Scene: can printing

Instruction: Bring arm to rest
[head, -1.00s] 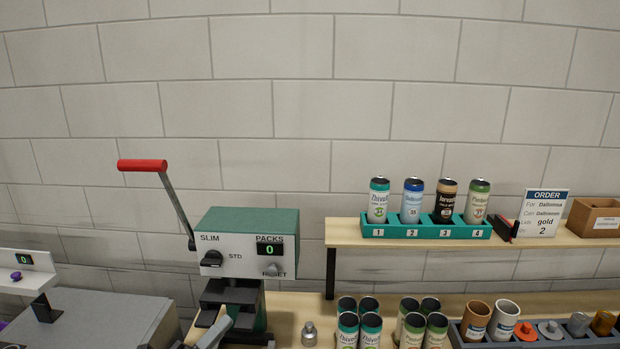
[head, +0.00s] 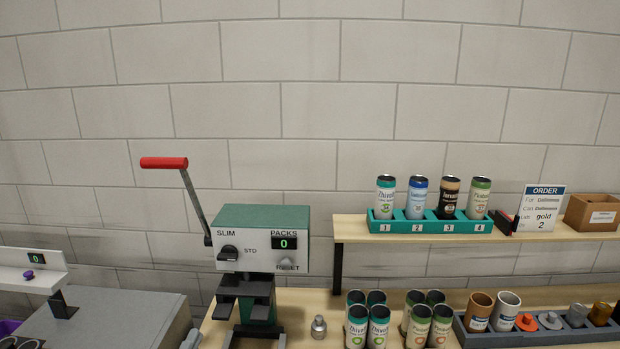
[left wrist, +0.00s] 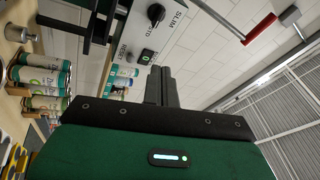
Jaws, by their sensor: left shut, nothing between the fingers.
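My left gripper (left wrist: 161,86) shows in the left wrist view, its dark fingers together with nothing between them. They point away from the camera, below the press's panel in the picture and touching nothing that I can make out. In the head view only a small dark part at the bottom left corner may be mine, and I cannot tell which part. My right gripper is not in view. The green and white press (head: 262,239) has a red-handled lever (head: 164,163) raised and a counter reading 0. It also shows tilted in the left wrist view (left wrist: 150,30).
Several cans stand in a teal numbered rack (head: 430,228) on a wooden shelf (head: 375,238). Several more cans and a small metal piece (head: 318,327) stand on the bench below. An order card (head: 541,208) and a cardboard box (head: 592,212) are at right. A grey machine (head: 120,317) is at left.

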